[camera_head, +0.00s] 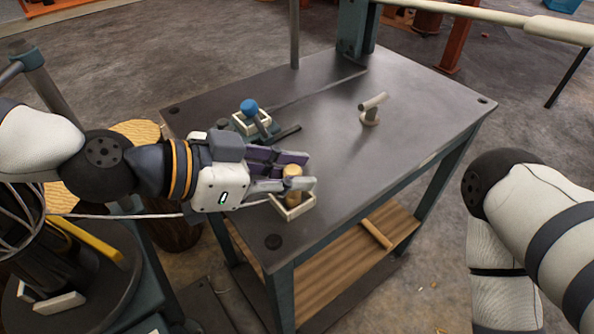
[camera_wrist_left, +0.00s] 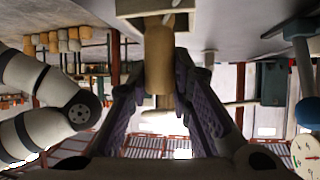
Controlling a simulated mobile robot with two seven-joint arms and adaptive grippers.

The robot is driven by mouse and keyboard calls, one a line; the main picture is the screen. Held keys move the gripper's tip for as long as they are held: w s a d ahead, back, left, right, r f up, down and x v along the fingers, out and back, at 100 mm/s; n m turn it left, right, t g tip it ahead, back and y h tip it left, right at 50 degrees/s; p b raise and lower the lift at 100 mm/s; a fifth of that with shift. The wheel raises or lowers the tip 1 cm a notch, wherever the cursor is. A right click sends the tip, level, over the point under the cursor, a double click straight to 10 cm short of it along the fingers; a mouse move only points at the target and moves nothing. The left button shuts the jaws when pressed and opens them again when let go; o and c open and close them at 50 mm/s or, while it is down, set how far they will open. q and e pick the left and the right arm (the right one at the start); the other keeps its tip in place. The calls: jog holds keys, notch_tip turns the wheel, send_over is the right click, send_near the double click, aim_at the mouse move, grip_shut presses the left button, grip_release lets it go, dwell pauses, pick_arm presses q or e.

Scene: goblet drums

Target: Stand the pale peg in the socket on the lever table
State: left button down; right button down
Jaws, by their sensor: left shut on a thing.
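The pale peg (camera_head: 294,172) is a short tan cylinder standing upright between the fingers of my left gripper (camera_head: 300,180). The gripper is shut on it. In the left wrist view the peg (camera_wrist_left: 158,62) shows between both finger pads, with its end at the socket (camera_wrist_left: 127,27). In the head view the socket, a pale square frame (camera_head: 295,213), lies directly under the peg near the front left edge of the dark lever table (camera_head: 330,150). The fingers hide part of the peg, and I cannot tell how deep its lower end sits. My right gripper is out of view.
A lever with a blue knob (camera_head: 249,106) stands in a pale-framed base at the table's back left. A small pale T-shaped piece (camera_head: 371,108) stands toward the back right. A wooden shelf (camera_head: 345,262) is below.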

pick_arm(q)
jog(key=shift+s+a+r, duration=0.1)
jog(key=shift+r, duration=0.1)
jog(key=shift+f, duration=0.25)
jog(key=c, duration=1.4)
grip_release()
jog(key=shift+c, duration=0.2)
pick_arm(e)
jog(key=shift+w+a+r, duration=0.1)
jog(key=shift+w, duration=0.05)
pick_arm(q)
jog(key=shift+r, duration=0.1)
jog(key=shift+a+r, duration=0.1)
jog(key=shift+r, duration=0.2)
jog(key=p+v, duration=0.3)
jog(key=v, duration=0.8)
jog(key=shift+a, duration=0.35)
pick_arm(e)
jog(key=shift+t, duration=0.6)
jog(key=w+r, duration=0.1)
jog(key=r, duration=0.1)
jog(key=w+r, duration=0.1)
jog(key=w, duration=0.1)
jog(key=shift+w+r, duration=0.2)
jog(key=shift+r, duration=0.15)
